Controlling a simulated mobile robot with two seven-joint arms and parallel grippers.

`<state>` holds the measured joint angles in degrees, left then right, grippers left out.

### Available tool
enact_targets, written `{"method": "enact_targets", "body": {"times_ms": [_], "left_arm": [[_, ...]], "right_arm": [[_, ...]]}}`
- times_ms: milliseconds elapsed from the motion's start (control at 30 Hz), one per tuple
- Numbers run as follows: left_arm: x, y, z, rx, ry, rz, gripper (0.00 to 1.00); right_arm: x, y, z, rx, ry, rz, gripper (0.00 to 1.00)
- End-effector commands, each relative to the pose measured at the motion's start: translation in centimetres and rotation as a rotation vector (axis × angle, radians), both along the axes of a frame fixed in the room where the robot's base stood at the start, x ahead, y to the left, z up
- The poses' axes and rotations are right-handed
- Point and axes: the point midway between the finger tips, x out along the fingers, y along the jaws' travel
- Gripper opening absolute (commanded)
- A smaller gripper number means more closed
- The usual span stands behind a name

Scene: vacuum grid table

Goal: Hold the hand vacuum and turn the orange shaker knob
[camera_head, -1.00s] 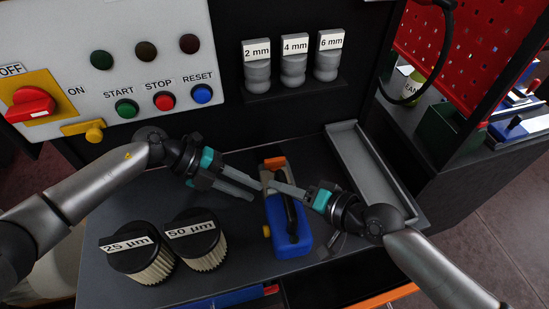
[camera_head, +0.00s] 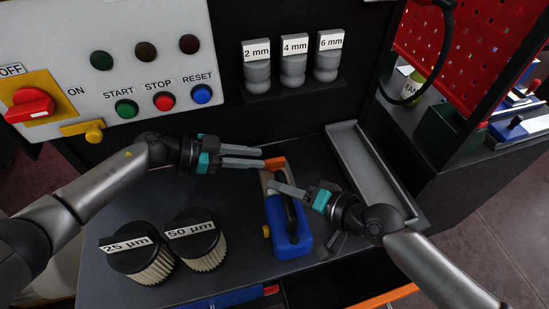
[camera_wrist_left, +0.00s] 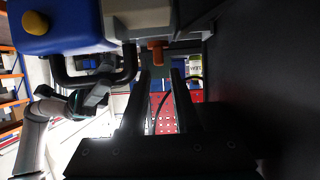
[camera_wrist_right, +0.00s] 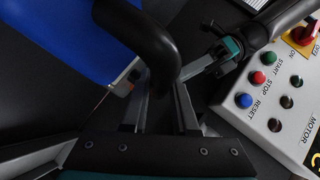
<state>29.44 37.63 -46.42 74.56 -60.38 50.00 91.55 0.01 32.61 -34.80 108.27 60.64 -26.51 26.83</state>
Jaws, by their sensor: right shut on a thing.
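The hand vacuum (camera_head: 292,242), blue with a black handle (camera_head: 291,214), lies on the dark tabletop. The orange shaker knob (camera_head: 275,163) is at its far end. My right gripper (camera_head: 273,187) is shut on the handle; the right wrist view shows the black handle (camera_wrist_right: 158,45) at its fingers. My left gripper (camera_head: 263,158) is open and empty, its fingers pointing right at the orange knob. In the left wrist view the orange knob (camera_wrist_left: 157,48) is just ahead, in line with the finger gap; I cannot tell whether they touch.
Two black-capped filters, 25 µm (camera_head: 140,255) and 50 µm (camera_head: 196,240), stand at the table's front left. A grey tray (camera_head: 370,175) lies to the right. A control panel (camera_head: 140,75) and labelled nozzles (camera_head: 294,65) are behind. The tabletop left of the vacuum is partly clear.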

Motion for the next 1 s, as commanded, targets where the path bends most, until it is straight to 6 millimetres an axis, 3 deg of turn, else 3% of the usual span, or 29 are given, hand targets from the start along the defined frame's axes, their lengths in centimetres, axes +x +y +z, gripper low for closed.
{"method": "enact_targets", "body": {"times_ms": [333, 767, 1000], "left_arm": [[1.1, -4.4, -1.9, 0.001, -0.002, -0.002, 0.3], [1.3, -5.4, -2.3, 0.003, -0.002, -0.003, 0.3], [1.3, -5.4, -2.3, 0.003, -0.002, -0.003, 0.05]], "right_arm": [[-0.1, 0.0, -0.1, -0.001, 0.003, 0.0, 0.0], [-0.1, 0.0, -0.1, -0.001, 0.003, 0.0, 0.0], [-0.1, 0.0, -0.1, -0.001, 0.003, 0.0, 0.0]]}}
